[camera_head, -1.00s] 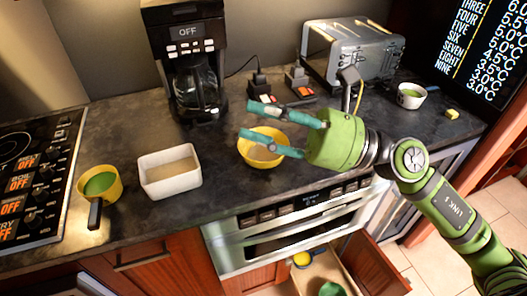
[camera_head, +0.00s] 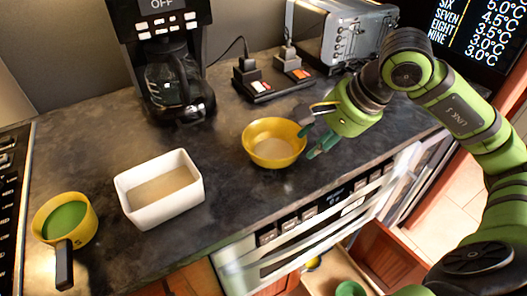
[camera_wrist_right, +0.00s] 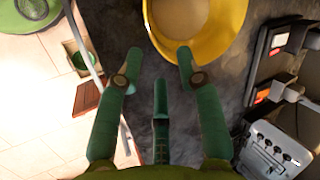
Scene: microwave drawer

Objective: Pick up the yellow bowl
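The yellow bowl (camera_head: 274,143) stands upright on the dark counter, in front of the power strip. It also shows at the top of the right wrist view (camera_wrist_right: 212,42), cut off by the frame edge. My right gripper (camera_head: 314,134) is at the right side of the bowl, with its fingers pointing toward the bowl's rim. In the wrist view the green fingers (camera_wrist_right: 155,70) are spread apart with nothing between them. The fingertips are close to the bowl's near edge; I cannot tell whether they touch. My left gripper is not in view.
A white rectangular dish (camera_head: 160,188) and a yellow pan (camera_head: 86,228) with green inside stand to the left. A coffee maker (camera_head: 165,70), a power strip (camera_head: 275,82) and a toaster (camera_head: 345,35) stand behind. An open drawer (camera_head: 335,278) is below the counter.

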